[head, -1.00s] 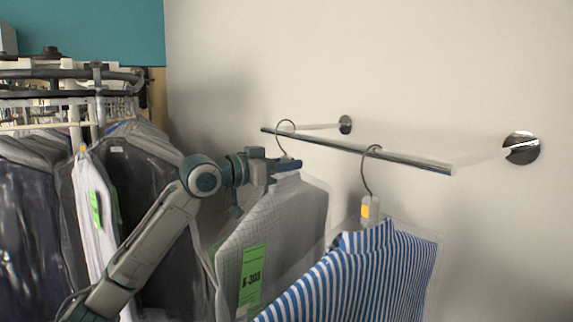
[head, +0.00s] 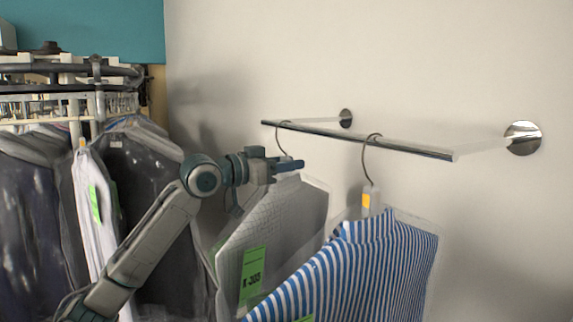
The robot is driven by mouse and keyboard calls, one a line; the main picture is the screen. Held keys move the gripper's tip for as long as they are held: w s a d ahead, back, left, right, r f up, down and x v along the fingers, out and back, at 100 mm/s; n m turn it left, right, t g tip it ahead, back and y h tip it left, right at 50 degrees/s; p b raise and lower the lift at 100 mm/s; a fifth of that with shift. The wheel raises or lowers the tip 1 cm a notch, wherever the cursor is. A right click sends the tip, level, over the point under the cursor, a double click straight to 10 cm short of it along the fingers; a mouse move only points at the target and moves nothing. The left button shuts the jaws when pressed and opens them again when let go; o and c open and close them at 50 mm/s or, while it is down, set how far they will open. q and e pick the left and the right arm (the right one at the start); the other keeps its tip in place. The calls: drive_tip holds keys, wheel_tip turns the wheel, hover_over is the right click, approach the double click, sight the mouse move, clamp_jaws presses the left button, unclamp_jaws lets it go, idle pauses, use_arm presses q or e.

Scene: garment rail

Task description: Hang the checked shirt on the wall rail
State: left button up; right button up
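The checked shirt (head: 268,215), pale grey with a fine grid, hangs in a clear cover with a green tag (head: 252,275). Its hanger hook (head: 281,138) is over the wall rail (head: 325,132) near the rail's left end and looks to be resting on it. My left gripper (head: 288,165) is at the hanger's neck, just under the hook, and appears shut on it; the fingers hide the neck. My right gripper is not in view.
A blue-striped shirt (head: 365,265) hangs on the rail to the right, its hook (head: 368,160) over the bar, overlapping the checked shirt's lower right. A crowded garment rack (head: 70,90) stands at left. Bare rail shows between the hooks and at right.

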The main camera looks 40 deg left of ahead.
use_arm(q)
drive_tip(key=shift+o, duration=0.9)
drive_tip(key=shift+s+f, duration=0.1)
drive_tip(key=shift+s+a+f+b, duration=0.15)
drive_tip(key=shift+s+a+b, duration=0.25)
drive_tip(key=shift+b, duration=0.35)
drive_tip(key=b+v, duration=0.9)
drive_tip(key=b, duration=0.1)
drive_tip(key=shift+s+r, duration=0.25)
drive_tip(key=shift+s, duration=0.15)
drive_tip(key=shift+d, duration=0.1)
drive_tip(key=shift+o, duration=1)
